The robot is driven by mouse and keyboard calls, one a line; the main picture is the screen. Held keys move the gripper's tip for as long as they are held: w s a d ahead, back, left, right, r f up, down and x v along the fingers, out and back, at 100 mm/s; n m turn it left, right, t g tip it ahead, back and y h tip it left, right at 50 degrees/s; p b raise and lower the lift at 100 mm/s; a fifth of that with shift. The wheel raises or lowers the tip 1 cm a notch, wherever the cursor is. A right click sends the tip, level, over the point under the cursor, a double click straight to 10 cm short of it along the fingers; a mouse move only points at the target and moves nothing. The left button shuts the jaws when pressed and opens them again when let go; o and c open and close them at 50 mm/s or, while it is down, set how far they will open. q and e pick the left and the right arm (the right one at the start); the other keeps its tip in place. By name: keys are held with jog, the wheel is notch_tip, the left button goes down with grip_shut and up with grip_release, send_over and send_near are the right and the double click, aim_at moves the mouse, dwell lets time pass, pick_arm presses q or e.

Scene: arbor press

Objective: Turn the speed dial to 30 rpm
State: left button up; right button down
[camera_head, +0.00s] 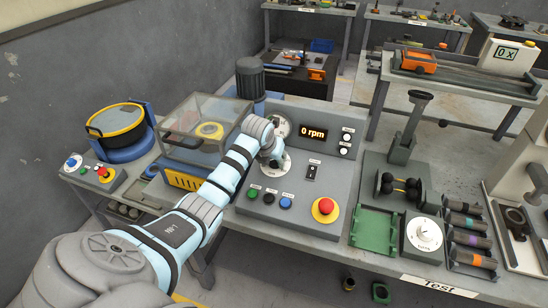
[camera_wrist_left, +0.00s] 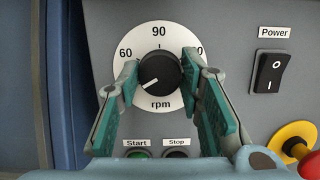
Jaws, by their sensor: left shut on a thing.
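The speed dial is a black knob (camera_wrist_left: 161,72) on a white round scale (camera_wrist_left: 158,39) with 60 and 90 showing and rpm below. Its white pointer line points down and left, below the 60 label. My left gripper (camera_wrist_left: 161,76) has its green-padded fingers on either side of the knob, shut on it. In the head view the left gripper (camera_head: 273,157) is at the control panel and hides part of the dial face (camera_head: 284,167). The orange display (camera_head: 314,132) reads 0 rpm. My right gripper is not in view.
A power rocker switch (camera_wrist_left: 271,73) is right of the dial. Start (camera_wrist_left: 137,154) and Stop (camera_wrist_left: 176,154) buttons sit just below the fingers. A red emergency button (camera_head: 326,206) is at the panel's lower right. A clear-covered box (camera_head: 205,122) stands left of the panel.

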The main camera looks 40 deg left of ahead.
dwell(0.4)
pick_arm(q)
jog(key=o, duration=1.1)
jog(key=shift+o, duration=0.2)
jog(key=v, duration=1.2)
jog(key=shift+d, duration=0.15)
